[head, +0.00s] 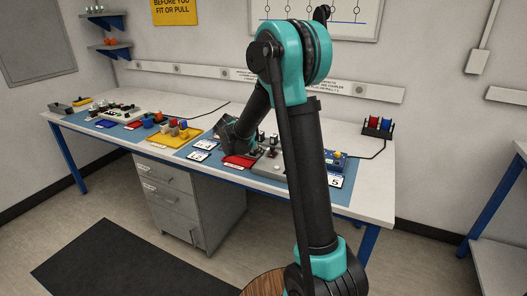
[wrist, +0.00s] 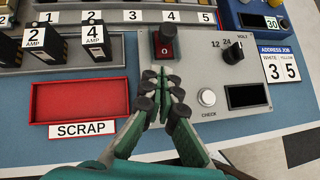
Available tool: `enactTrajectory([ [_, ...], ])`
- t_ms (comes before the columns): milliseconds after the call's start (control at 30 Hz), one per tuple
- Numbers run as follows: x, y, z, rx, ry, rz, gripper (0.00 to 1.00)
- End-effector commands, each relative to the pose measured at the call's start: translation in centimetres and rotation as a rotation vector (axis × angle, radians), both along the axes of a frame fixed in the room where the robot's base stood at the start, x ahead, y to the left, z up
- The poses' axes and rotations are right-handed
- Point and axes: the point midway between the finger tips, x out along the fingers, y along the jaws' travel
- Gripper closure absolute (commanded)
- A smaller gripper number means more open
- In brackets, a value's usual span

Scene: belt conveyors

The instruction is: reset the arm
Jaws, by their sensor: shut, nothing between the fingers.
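My arm rises in the middle of the head view, bends at a teal elbow and reaches down over the workbench (head: 205,107). My gripper (wrist: 165,78) shows in the wrist view with its two fingers together and nothing between them. Its tips are over the grey tester panel (wrist: 215,80), just below a dark red-fronted switch marked 0 (wrist: 166,48). I cannot tell whether the tips touch the panel. In the head view my fingers are hard to make out.
A red SCRAP tray (wrist: 80,101) lies left of my gripper, with fuse-like blocks marked 2 (wrist: 38,46) and 4 (wrist: 95,42) behind it. A white CHECK button (wrist: 207,97) and dark display (wrist: 248,96) sit to the right. A drawer cabinet (head: 165,186) stands under the bench.

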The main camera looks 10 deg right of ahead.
Motion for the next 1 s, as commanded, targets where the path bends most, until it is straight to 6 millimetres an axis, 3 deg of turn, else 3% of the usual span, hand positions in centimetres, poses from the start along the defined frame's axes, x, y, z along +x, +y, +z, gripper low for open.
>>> enactTrajectory([
  [100, -1.4, 1.7, 2.2, 0.0, 0.001, 0.005, 1.0],
  [333, -3.3, 4.1, 5.3, 0.001, 0.001, 0.003, 1.0],
  [533, -4.2, 5.2, 6.6, 0.002, 0.001, 0.001, 1.0],
  [667, -5.4, 4.4, 6.5, 0.052, -0.025, -0.052, 1.0],
  [767, -7.9, 2.6, 5.6, 0.17, -0.084, -0.182, 1.0],
  [1000, -17.8, -1.8, 1.7, 0.61, -0.302, -0.732, 1.0],
])
